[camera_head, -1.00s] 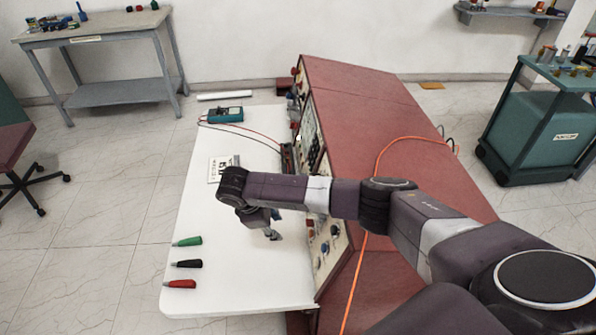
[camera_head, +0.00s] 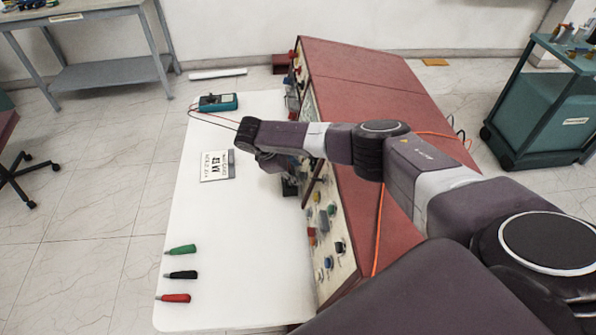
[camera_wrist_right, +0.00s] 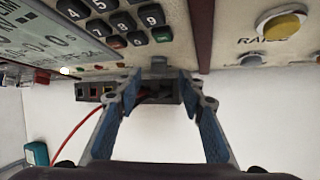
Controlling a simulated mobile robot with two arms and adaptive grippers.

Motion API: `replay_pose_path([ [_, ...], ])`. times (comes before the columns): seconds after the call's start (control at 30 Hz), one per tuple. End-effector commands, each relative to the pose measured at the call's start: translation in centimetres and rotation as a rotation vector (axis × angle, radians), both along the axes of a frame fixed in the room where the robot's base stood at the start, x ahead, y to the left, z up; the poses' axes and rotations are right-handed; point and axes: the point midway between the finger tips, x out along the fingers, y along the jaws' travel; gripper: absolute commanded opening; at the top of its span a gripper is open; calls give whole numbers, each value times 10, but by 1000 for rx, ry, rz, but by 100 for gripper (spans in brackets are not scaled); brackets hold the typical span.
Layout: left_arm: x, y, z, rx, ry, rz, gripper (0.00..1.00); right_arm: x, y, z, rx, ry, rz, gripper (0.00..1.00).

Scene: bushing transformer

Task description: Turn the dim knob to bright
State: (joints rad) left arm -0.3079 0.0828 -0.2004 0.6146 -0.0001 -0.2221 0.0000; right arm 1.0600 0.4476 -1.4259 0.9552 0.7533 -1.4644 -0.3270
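The red console (camera_head: 385,90) has a sloped front panel (camera_head: 325,235) with several knobs and buttons. My right gripper (camera_head: 289,187) is at this panel, above the white tabletop (camera_head: 225,235). In the right wrist view my right gripper (camera_wrist_right: 160,85) has its two fingers apart, with nothing clasped between them. My left gripper is not in view.
A keypad (camera_wrist_right: 125,20) and a yellow button marked RAISE (camera_wrist_right: 283,26) are close to the fingers. A dark block (camera_wrist_right: 90,91) with a red wire is beyond them.

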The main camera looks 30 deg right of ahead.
Motion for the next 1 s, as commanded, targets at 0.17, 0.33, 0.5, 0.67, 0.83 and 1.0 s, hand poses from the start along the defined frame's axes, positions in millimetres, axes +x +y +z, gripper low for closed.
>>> replay_pose_path([
  [0.17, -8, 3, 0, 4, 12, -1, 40, 1, -10, -19, 1, 1, -3, 36],
  [0.33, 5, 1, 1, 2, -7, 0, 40, 2, -14, -26, 0, 0, 0, 36],
  [0.5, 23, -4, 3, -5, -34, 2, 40, 2, -15, -26, 0, 0, 0, 36],
  [0.67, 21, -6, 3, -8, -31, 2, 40, 2, -15, -26, 0, 0, 0, 28],
  [0.83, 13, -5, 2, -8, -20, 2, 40, 2, -15, -26, 0, 0, -1, 10],
  [1.0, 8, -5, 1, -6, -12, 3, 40, 2, -15, -26, 0, 0, -1, 0],
])
